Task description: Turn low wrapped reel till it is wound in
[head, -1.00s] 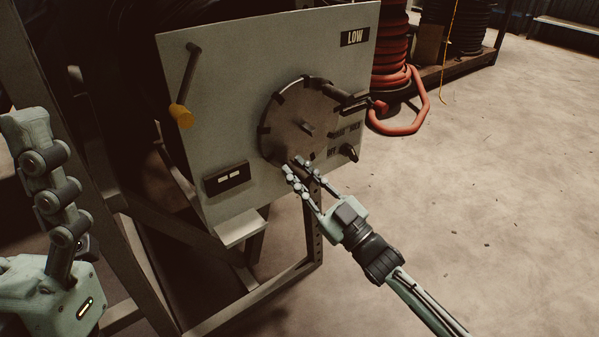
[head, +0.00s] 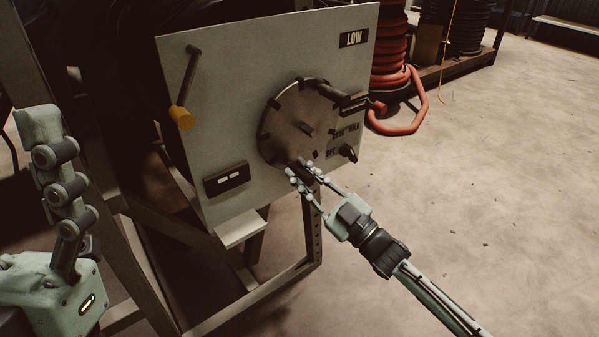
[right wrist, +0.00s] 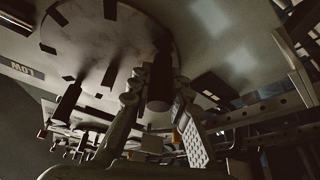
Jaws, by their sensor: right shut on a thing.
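The low reel shows as a grey panel (head: 225,100) with a "LOW" label (head: 354,38) at its top right. A round dark metal disc (head: 300,115) sits on the panel, with notches around its rim. My right gripper (head: 304,171) is at the disc's lower edge, shut on a dark handle that stands out from the disc. In the right wrist view the handle (right wrist: 160,80) stands between the two fingers. My left gripper (head: 65,185) is at the left edge of the head view; its fingertips are too unclear to judge.
A crank lever with a yellow knob (head: 181,117) is on the panel's left. A small dark box (head: 227,179) and a black knob (head: 348,152) are lower down. A metal frame (head: 270,285) stands below. A red hose coil (head: 390,55) is behind; the floor (head: 490,220) at right is clear.

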